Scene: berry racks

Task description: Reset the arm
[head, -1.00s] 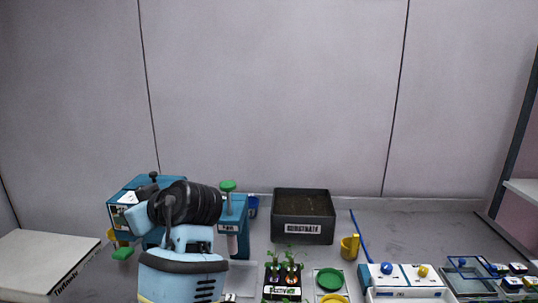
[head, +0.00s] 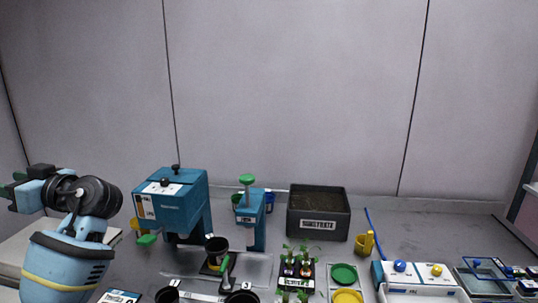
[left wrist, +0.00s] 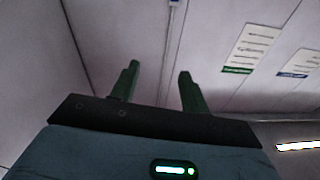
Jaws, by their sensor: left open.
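My left arm stands at the far left in the head view, and its left gripper (head: 18,190) points left, away from the bench items. In the left wrist view the two dark green fingers of my left gripper (left wrist: 157,85) stand apart with nothing between them. Behind them are only wall panels and posted sheets (left wrist: 250,47). My right gripper is not in any view.
A blue machine (head: 172,200), a smaller blue stand (head: 250,220), a substrate box (head: 318,228) and a seedling rack (head: 297,283) stand on the bench. Black pots (head: 217,248), a yellow cup (head: 364,243) and white devices (head: 415,278) are nearby. A white box (head: 30,240) lies behind my left arm.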

